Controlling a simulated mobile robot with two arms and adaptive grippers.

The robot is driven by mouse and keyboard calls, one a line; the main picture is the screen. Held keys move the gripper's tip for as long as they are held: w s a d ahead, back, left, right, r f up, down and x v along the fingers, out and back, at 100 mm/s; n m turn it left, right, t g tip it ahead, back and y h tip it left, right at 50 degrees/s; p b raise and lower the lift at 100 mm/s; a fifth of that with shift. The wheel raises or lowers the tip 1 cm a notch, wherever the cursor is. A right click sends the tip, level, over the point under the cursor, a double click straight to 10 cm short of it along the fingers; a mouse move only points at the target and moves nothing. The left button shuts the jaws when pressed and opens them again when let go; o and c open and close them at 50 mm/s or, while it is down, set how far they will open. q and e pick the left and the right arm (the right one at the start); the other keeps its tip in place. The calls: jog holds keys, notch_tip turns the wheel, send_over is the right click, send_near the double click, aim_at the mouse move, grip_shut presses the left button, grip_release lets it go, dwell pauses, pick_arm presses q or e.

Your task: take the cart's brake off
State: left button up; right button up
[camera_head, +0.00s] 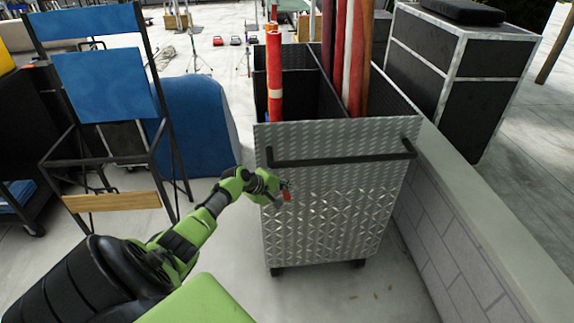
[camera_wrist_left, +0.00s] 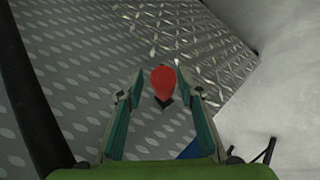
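The cart (camera_head: 340,195) is a tall diamond-plate metal box with a black push bar (camera_head: 345,158) across its near face. A small red brake knob (camera_head: 286,196) sits on that face, below the left end of the bar. My left gripper (camera_head: 283,191) is at the knob, close to the cart face. In the left wrist view the red knob (camera_wrist_left: 163,80) lies between the tips of the two fingers (camera_wrist_left: 160,97), with a gap visible on each side. The gripper is open. My right gripper is not in view.
Red, orange and white tubes (camera_head: 350,60) stand upright in the cart. A low block wall (camera_head: 460,220) runs close along the cart's right side. A blue folding chair (camera_head: 105,95) stands at the left. Bare floor lies in front of the cart.

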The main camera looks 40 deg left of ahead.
pick_arm(q)
jog(key=shift+s+f, duration=0.1)
jog(key=shift+s+a+r, duration=0.1)
jog(key=shift+s+r, duration=0.25)
jog(key=shift+s, duration=0.05)
jog(key=d+v, duration=0.1)
jog(key=v, duration=0.9)
jog(key=shift+s+a+r, duration=0.25)
jog(key=shift+a+r, duration=0.15)
jog(key=shift+a, duration=0.1)
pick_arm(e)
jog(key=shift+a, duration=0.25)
